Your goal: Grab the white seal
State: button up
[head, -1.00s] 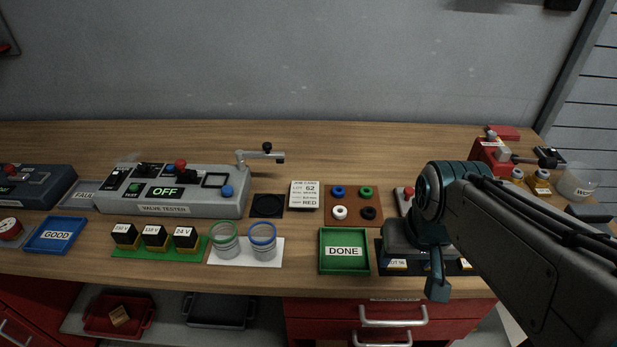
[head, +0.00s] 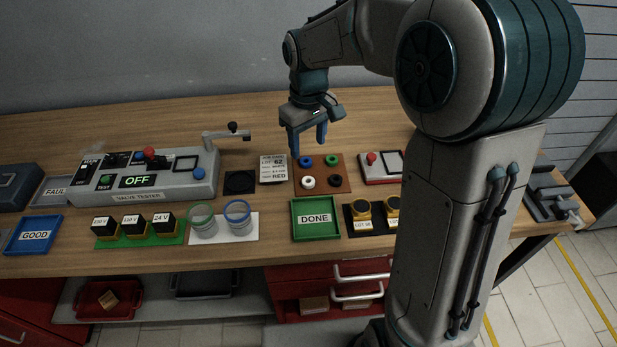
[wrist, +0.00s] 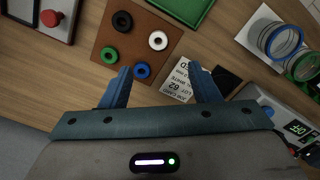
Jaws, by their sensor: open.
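The white seal (head: 308,182) is a small ring lying at the front left of a brown square board (head: 321,189). It also shows in the wrist view (wrist: 158,40), beyond my fingertips. A blue seal (head: 306,161), a green seal (head: 331,160) and a black seal (head: 334,181) lie on the same board, apart from each other. My gripper (head: 308,143) is open and empty, pointing down above the back of the board. In the wrist view its blue fingers (wrist: 162,85) are spread, with the blue seal near the left finger and the job card near the right one.
A job card (head: 273,169) lies left of the board, and a green DONE tray (head: 316,219) stands in front of it. A device with a red button (head: 372,159) is to the right. The valve tester (head: 150,178) and two jars (head: 238,220) stand left.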

send_over(308, 180)
jog(key=f, duration=0.7)
jog(key=shift+s, duration=0.3)
jog(key=shift+w+f+p, duration=0.15)
jog(key=shift+f+p, duration=0.25)
jog(key=shift+f, duration=0.95)
jog(key=shift+w+f+p, duration=0.1)
jog(key=shift+f+p, duration=0.25)
jog(key=shift+f, duration=1)
jog(key=c, duration=1.1)
